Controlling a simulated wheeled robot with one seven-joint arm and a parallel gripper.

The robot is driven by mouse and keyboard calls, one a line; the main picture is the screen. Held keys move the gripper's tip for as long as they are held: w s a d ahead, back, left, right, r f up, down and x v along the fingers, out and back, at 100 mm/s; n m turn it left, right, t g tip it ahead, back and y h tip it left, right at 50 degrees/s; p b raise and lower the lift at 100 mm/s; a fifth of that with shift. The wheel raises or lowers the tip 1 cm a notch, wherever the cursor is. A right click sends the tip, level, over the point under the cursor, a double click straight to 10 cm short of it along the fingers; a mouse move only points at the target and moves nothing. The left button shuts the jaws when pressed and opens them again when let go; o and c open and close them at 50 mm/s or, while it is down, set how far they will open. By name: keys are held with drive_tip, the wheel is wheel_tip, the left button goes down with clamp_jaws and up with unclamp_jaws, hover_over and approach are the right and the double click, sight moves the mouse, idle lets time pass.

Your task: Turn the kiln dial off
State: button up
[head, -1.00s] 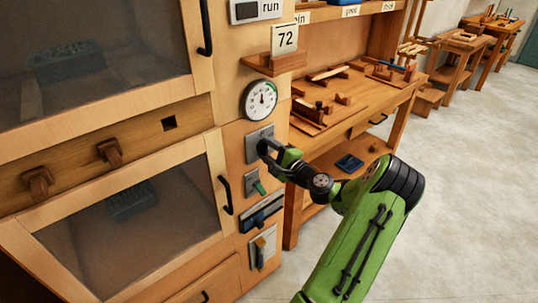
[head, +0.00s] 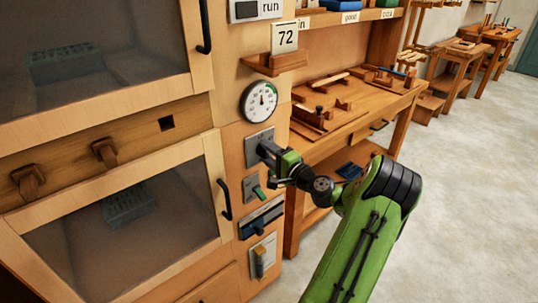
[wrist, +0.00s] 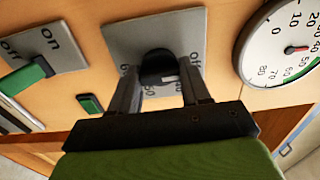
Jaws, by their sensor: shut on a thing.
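The dial is a black round knob (wrist: 158,66) on a grey plate (wrist: 118,38) with "off" printed at its right and numbers around its lower left. A pale mark shows at the knob's lower right, between "off" and the numbers. My gripper (wrist: 160,82) is shut on the knob, one finger on each side. In the head view my gripper (head: 267,152) reaches the grey plate (head: 253,139) from the right and hides the knob.
A round gauge (head: 261,101) sits just above the plate. A green-lever on/off switch (head: 255,187), a blue slider (head: 259,219) and another lever panel (head: 262,257) are below. A kiln door with a black handle (head: 224,199) is at left, a workbench (head: 350,105) at right.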

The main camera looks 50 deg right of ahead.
drive_tip(key=shift+f, duration=0.1)
drive_tip(key=o, duration=1.1)
drive_tip(key=shift+c, duration=0.2)
drive_tip(key=p+v, duration=0.2)
drive_tip(key=v, duration=1.4)
drive_tip(key=shift+w, duration=0.1)
